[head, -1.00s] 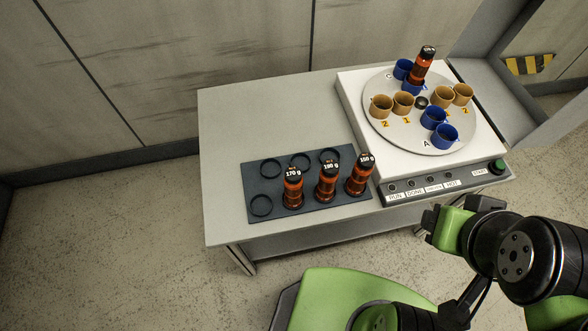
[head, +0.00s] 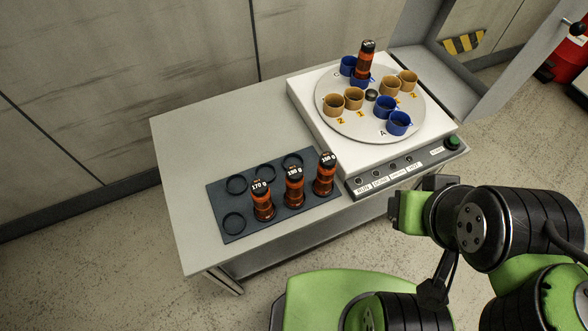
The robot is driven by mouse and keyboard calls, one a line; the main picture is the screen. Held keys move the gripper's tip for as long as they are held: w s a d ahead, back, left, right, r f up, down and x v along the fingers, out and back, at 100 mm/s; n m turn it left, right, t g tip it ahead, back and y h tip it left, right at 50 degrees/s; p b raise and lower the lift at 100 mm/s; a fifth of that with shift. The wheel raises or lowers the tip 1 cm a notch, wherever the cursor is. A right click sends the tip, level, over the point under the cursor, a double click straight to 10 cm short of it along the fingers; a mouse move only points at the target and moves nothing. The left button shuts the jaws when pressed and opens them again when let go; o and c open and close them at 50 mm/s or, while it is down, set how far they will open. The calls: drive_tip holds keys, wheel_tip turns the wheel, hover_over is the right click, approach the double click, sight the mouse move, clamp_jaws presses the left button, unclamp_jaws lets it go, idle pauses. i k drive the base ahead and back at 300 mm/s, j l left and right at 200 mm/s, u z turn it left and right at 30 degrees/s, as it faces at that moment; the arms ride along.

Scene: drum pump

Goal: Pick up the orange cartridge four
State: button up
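Three orange-brown cartridges with black caps stand upright on the dark mat (head: 235,203): a left one (head: 263,206) marked 170 g, a middle one (head: 294,188) and a right one (head: 325,175), whose labels are hard to read. Another orange cartridge (head: 363,66) stands in a blue cup at the back of the round turntable (head: 341,121). No cartridge shows a number four that I can read. My gripper (head: 415,190) is at the lower right, in front of the table's front edge and apart from every cartridge. Its finger gap is not clear.
The turntable also carries tan cups (head: 333,105) and blue cups (head: 398,123). The white machine's front panel (head: 390,175) has labelled lamps and a green button (head: 452,142). The mat has several empty rings (head: 233,223). The table (head: 190,135) is clear behind the mat.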

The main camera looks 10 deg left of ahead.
sight(260, 192)
drive_tip(key=u, duration=1.4)
